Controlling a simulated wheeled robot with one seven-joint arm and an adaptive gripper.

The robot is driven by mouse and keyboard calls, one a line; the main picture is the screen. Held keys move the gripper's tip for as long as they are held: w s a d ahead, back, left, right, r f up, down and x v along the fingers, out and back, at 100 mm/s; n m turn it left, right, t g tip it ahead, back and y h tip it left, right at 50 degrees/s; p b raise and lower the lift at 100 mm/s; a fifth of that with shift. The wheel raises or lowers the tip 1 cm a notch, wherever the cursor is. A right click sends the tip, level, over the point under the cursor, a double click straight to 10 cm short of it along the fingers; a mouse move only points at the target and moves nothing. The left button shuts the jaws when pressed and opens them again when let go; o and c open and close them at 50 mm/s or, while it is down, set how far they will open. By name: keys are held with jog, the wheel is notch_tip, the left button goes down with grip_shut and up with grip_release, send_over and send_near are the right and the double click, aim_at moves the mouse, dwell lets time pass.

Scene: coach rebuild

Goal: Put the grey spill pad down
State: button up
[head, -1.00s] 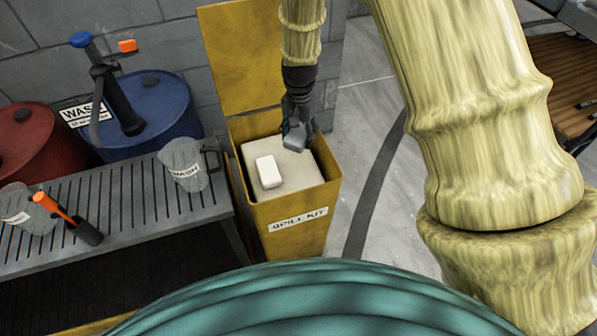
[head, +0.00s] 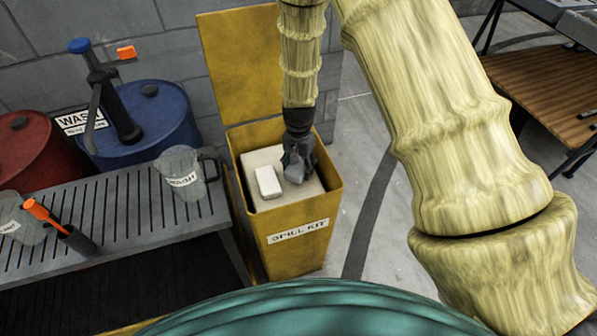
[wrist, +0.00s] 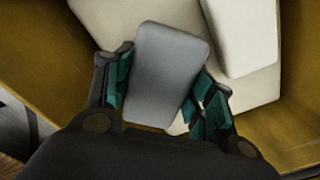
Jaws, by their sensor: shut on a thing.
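My gripper (head: 298,160) is shut on the grey spill pad (wrist: 166,75), with a finger on each side of it in the wrist view. In the head view the grey pad (head: 295,172) shows only in part below the fingers. It is over the pale block surface inside the open yellow spill kit bin (head: 297,248). A white pad (head: 267,182) lies on that surface, just left of my gripper, and also shows in the wrist view (wrist: 238,35). I cannot tell whether the grey pad touches the surface below.
The bin's yellow lid (head: 243,70) stands open behind. A grey slatted bench (head: 120,225) with a clear jug (head: 181,175) stands to the left. Blue (head: 160,125) and red (head: 35,155) drums stand behind it. Open floor lies right of the bin.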

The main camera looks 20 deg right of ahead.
aim_at(299, 172)
jog(key=shift+f, duration=1.6)
jog(key=o, duration=1.1)
jog(key=shift+f, duration=0.1)
jog(key=shift+c, duration=0.2)
notch_tip(299, 172, up, 12)
jog(key=shift+r, duration=0.15)
